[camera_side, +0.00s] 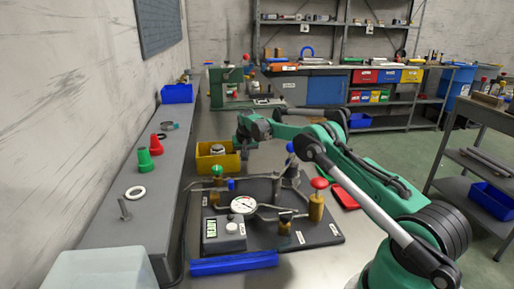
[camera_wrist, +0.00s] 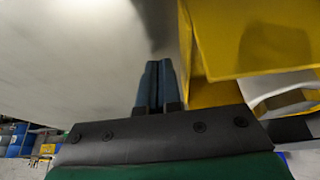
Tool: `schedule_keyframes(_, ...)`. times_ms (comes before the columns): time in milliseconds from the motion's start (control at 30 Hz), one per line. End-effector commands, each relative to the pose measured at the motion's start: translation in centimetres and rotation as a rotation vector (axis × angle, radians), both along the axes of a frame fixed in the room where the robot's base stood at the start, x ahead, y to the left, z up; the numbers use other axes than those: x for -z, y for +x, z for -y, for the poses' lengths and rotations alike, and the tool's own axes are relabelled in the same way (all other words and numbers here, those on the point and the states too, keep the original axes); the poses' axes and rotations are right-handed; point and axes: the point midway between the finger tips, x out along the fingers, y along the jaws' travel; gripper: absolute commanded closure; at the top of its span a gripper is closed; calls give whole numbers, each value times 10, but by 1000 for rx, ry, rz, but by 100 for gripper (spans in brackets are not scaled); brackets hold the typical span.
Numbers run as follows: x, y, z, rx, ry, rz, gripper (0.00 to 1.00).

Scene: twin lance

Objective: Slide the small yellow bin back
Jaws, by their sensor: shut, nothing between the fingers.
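The small yellow bin (camera_side: 218,158) stands on the grey bench at the foot of the wall ledge, behind the black fixture board. A round metallic part (camera_side: 217,149) sits in it. My gripper (camera_side: 243,140) is at the bin's right side in the side view, low over the bench. In the wrist view, my gripper's dark fingers (camera_wrist: 159,84) are shut and empty. The yellow bin (camera_wrist: 255,50) fills the upper right there, close beside the fingers. I cannot tell whether they touch it. The fingertips are mostly hidden in the side view.
The black board (camera_side: 315,232) with pipes, a gauge and a red-topped valve lies in front of the bin. A blue bar (camera_side: 234,263) lies at the bench front. A ledge (camera_side: 122,215) with green and red fittings runs along the left. A green machine (camera_side: 230,88) stands farther back.

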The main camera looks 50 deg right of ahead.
Motion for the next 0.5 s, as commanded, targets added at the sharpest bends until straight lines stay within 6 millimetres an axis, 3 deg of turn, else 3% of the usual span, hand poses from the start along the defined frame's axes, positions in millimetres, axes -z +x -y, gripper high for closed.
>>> schedule_keyframes(500, -31, 0, 0, 0, 0, 0, 100)
